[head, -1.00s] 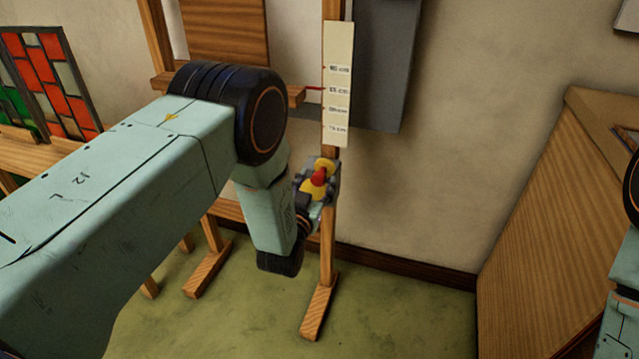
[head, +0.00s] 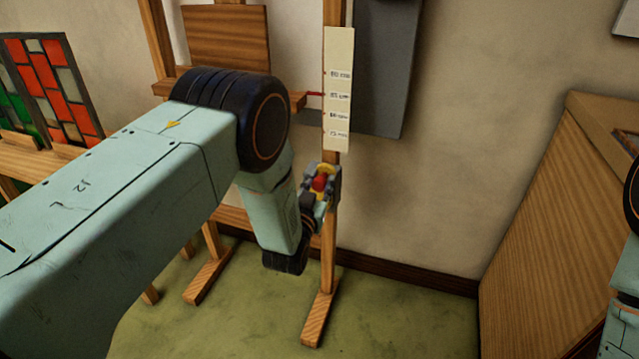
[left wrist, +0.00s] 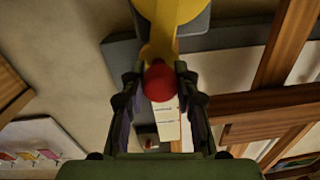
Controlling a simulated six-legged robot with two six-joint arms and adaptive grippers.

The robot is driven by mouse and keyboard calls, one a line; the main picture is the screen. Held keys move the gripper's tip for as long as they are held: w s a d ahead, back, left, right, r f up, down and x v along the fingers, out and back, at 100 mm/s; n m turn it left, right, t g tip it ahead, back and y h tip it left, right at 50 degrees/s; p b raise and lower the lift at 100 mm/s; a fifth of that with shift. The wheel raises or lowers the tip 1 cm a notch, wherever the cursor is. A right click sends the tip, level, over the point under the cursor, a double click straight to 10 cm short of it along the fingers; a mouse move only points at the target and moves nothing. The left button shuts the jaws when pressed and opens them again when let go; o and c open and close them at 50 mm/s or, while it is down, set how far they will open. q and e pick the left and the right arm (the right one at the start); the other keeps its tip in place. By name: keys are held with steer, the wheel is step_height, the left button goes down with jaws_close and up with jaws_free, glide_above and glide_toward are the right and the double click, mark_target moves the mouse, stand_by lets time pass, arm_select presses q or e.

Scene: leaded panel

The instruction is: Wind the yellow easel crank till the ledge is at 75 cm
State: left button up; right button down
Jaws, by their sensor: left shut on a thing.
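The yellow crank (head: 325,168) sits on the right post of the wooden easel (head: 327,235). My left gripper (head: 320,184) is shut on the crank's red knob, and the left wrist view shows the knob (left wrist: 158,82) between both fingers, with the yellow crank arm (left wrist: 160,45) beyond it. The ledge (head: 297,101) is partly hidden behind my left arm. Its red pointer (head: 314,94) meets the pale scale (head: 339,55) near the second mark from the top, which looks like 85 cm. The lowest mark looks like 75 cm. My right gripper is out of view.
A stained-glass panel (head: 50,85) stands on a wooden bench at the left. A grey panel (head: 385,65) is behind the scale. A wooden cabinet (head: 550,215) stands at the right. The green floor (head: 400,315) between easel and cabinet is clear.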

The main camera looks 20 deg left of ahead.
arm_select(q)
jaws_close()
steer(key=shift+a, duration=0.15)
